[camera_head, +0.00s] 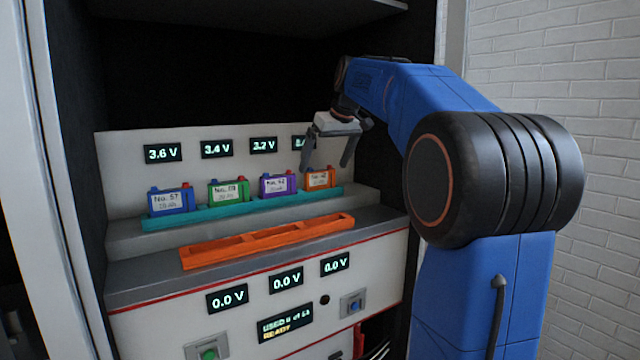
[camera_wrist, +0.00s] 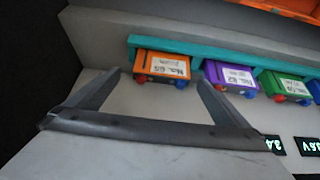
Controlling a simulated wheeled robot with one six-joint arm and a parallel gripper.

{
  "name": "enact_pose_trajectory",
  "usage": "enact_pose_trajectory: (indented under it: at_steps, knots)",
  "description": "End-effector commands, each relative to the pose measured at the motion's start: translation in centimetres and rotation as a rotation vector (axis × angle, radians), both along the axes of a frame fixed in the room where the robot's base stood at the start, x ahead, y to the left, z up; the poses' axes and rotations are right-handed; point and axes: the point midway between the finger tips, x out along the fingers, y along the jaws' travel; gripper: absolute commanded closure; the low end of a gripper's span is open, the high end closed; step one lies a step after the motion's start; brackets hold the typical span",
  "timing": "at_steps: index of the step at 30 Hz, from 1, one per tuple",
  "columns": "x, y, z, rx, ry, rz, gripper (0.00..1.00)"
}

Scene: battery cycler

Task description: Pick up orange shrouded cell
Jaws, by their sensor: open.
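The orange shrouded cell (camera_head: 320,179) stands at the right end of a teal rack (camera_head: 240,208), beside the purple cell (camera_head: 277,185). In the wrist view the orange cell (camera_wrist: 161,67) has a white label and a red and a blue terminal. My gripper (camera_head: 328,165) is open and empty, just above and around the line of the orange cell in the head view. In the wrist view its two fingers (camera_wrist: 160,80) reach toward the orange cell, one on each side of it, and the cell shows beyond the gap. I cannot tell whether they touch it.
A green cell (camera_head: 229,192) and a blue cell (camera_head: 171,200) share the teal rack. An empty orange tray (camera_head: 268,243) lies on the ledge in front. A panel with voltage displays (camera_head: 162,153) rises behind the cells. The cabinet's upper shelf is overhead.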

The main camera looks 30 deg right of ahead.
Motion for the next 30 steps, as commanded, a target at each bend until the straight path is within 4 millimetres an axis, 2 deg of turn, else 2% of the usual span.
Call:
enact_pose_trajectory:
  at_steps: [12, 20, 23, 27, 30]
  knots:
    - [2.3, 0.4, -4.0, 0.002, 0.002, 0.001, 0.00]
    - [2.6, 0.4, -4.4, 0.001, 0.000, 0.000, 0.00]
    - [2.6, 0.4, -4.4, 0.001, 0.000, 0.000, 0.19]
    - [2.6, 0.4, -4.4, 0.001, 0.001, 0.000, 0.53]
    - [2.5, 0.4, -4.3, 0.000, -0.001, 0.000, 0.55]
